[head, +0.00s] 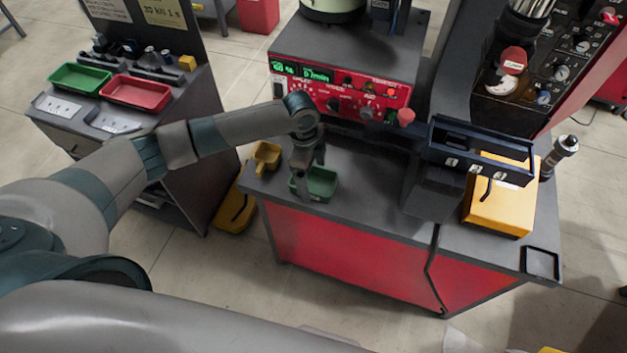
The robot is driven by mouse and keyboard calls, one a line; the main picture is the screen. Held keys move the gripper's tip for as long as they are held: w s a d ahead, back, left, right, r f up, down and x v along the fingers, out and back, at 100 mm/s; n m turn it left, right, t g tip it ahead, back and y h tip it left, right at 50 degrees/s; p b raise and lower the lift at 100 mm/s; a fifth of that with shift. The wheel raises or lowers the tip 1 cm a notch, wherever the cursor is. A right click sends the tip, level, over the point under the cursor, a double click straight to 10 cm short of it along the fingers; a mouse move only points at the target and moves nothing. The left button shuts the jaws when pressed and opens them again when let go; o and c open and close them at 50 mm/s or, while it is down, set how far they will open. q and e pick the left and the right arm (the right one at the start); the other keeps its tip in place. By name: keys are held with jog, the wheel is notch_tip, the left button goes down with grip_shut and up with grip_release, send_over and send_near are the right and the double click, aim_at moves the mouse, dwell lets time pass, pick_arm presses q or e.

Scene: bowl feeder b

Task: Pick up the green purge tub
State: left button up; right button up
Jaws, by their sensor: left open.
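The green purge tub (321,186) is a small open tub on the dark top of the red bench, near its front left edge. My left gripper (303,181) points down at the tub's left side, with its fingers open. The fingers overlap the tub's left part in the picture and hide some of it. I cannot tell whether they touch it or straddle its wall. My right gripper is not in view.
A yellow scoop-like tub (266,156) sits left of the green tub. The red control panel (340,92) stands close behind. A dark chute (480,152) and a yellow box (500,207) are to the right. A side cart holds a green tray (80,78) and a red tray (136,94).

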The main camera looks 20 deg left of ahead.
pick_arm(q)
jog(key=shift+d+f, duration=0.15)
jog(key=shift+f, duration=0.9)
jog(key=c, duration=1.2)
